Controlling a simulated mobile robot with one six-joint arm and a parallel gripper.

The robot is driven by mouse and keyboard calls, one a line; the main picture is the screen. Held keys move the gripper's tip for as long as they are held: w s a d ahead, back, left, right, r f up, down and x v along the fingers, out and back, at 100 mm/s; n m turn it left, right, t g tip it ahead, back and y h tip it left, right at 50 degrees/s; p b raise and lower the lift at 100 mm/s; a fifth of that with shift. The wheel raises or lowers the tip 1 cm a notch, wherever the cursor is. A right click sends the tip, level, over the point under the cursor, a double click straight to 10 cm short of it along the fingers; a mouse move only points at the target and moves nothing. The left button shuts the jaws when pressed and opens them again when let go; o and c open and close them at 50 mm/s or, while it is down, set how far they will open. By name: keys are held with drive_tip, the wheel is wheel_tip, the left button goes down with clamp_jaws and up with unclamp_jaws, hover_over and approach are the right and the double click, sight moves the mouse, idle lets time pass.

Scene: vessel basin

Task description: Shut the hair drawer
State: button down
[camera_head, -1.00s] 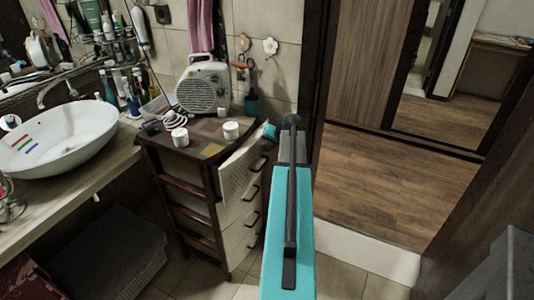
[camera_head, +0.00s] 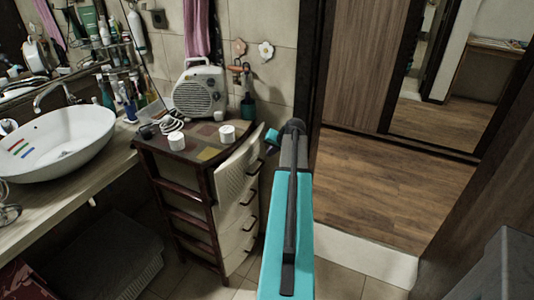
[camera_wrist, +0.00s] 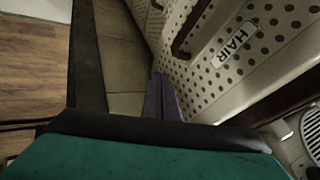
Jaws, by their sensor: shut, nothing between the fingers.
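The hair drawer is the top drawer (camera_head: 238,168) of a small dark-framed cabinet (camera_head: 178,150). Its pale dotted front, with a HAIR label (camera_wrist: 234,43) and a dark handle (camera_wrist: 189,27), fills the right of the wrist view. In the head view the front's right end stands a little out from the cabinet top. My gripper (camera_wrist: 162,98) is shut and empty, its fingers close beside the drawer front; I cannot tell whether they touch it. In the head view my arm hides most of the gripper.
A heater (camera_head: 200,92), white jars (camera_head: 177,140) and a coiled cable stand on the cabinet. A basin (camera_head: 58,140) is on the counter at left. A doorway with wooden floor (camera_head: 385,185) opens at right. Grey boxes or folded cloths lie low at left.

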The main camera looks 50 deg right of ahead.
drive_tip(key=s+b+v, duration=0.1)
drive_tip(key=b+v, duration=0.1)
drive_tip(key=v, duration=0.8)
drive_tip(key=shift+s+d, duration=0.15)
drive_tip(key=shift+d, duration=0.1)
drive_tip(key=shift+d, duration=0.1)
drive_tip(key=d, duration=0.1)
drive_tip(key=d+b, duration=0.1)
drive_tip(key=shift+w+d+f+n, duration=0.2)
drive_tip(key=shift+w+d+n, duration=0.1)
drive_tip(key=shift+w+d, duration=0.1)
drive_tip(key=p, duration=0.3)
approach(262, 153)
wheel_tip(262, 153, down, 3)
drive_tip(key=d, duration=0.2)
drive_tip(key=shift+w+a+f, duration=0.1)
drive_tip(key=shift+w+f, duration=0.05)
drive_tip(key=shift+w, duration=0.5)
drive_tip(key=shift+w+a+f, duration=0.1)
drive_tip(key=shift+w+f, duration=0.1)
drive_tip(key=shift+w, duration=0.45)
